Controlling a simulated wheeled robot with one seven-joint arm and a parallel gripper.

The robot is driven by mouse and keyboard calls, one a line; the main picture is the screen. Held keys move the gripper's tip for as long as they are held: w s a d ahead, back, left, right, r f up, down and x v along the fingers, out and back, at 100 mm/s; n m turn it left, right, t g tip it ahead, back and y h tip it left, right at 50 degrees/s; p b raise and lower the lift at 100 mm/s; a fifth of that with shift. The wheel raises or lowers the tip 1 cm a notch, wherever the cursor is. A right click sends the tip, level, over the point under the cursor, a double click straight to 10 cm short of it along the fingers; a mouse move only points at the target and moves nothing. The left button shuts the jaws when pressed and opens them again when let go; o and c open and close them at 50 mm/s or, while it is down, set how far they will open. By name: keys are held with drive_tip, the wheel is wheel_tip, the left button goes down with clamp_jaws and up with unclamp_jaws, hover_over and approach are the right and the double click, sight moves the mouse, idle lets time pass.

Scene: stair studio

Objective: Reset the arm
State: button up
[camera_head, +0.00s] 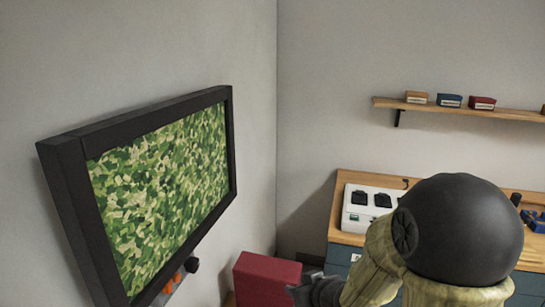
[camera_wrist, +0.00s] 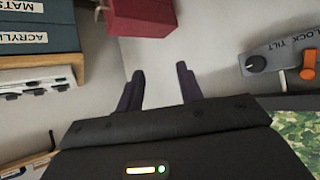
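My gripper (camera_wrist: 161,90) shows in the wrist view with its two dark fingers spread apart and nothing between them.
A black-framed panel with green camouflage pattern (camera_head: 160,190) hangs on the left wall. A lock-tilt unit (camera_wrist: 275,58) with knobs is right of my fingers. Labelled drawers (camera_wrist: 40,42) are left. A white device (camera_head: 365,207) sits on the cabinet. A shelf (camera_head: 440,107) holds small boxes.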

drive_tip(key=s+d+m+g+h+p, duration=0.1)
drive_tip(key=s+d+m+g+h, duration=0.3)
drive_tip(key=s+d, duration=0.4)
drive_tip(key=s+m+g, duration=0.1)
drive_tip(key=s+g, duration=0.1)
drive_tip(key=s, duration=0.4)
drive_tip(key=shift+s+d+r+g+h, duration=0.2)
drive_tip(key=shift+r+g+h, duration=0.1)
drive_tip(key=shift+h, duration=0.1)
drive_tip(key=shift+w, duration=0.1)
